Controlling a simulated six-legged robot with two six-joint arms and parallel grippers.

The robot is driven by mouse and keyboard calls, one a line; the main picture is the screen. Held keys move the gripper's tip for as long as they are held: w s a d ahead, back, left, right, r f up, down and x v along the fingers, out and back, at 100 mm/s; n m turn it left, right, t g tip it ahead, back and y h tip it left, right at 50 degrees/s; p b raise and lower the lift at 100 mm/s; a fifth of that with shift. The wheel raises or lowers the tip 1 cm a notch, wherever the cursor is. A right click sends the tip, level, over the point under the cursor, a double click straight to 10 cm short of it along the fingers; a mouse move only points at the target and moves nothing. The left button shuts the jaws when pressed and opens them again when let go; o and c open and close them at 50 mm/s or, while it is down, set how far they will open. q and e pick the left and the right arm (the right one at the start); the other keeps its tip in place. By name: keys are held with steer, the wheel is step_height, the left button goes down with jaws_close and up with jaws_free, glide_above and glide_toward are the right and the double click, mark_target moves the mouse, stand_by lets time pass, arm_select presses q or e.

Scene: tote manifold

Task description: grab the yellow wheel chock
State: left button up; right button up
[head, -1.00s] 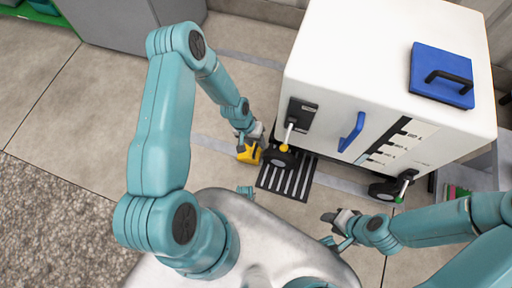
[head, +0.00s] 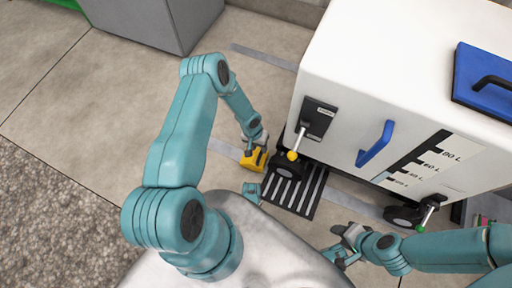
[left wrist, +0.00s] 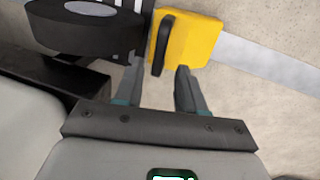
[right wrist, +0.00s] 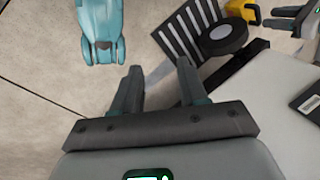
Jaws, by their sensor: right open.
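The yellow wheel chock (head: 254,160) sits on the floor beside a black caster wheel (head: 288,167) of the white tote. In the left wrist view the chock (left wrist: 190,40) shows a black handle on its near side. My left gripper (head: 254,141) is at the chock in the head view. In the left wrist view my left gripper (left wrist: 160,70) is open, its tips just short of the chock, with the handle between their lines. My right gripper (right wrist: 158,72) is open and empty, apart from the chock, which shows partly at the top of the right wrist view (right wrist: 241,9).
The white tote (head: 385,60) with a blue handle (head: 376,143) stands at right. A black slotted drain grate (head: 296,192) lies under its front. A second caster (head: 404,216) stands near my right gripper. Floor left of the chock is clear.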

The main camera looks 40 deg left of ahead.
arm_select(q)
steer(key=f+b, duration=0.1)
steer(key=f, duration=0.1)
steer(key=d+f+b, duration=0.1)
steer(key=f+b, duration=0.1)
steer(key=f, duration=0.1)
steer(key=shift+w, duration=0.1)
steer(key=shift+d+f, duration=0.1)
steer(key=shift+f, duration=0.25)
steer(key=shift+r, duration=0.15)
jaws_close()
steer(key=shift+w, duration=0.1)
stand_by(0.7)
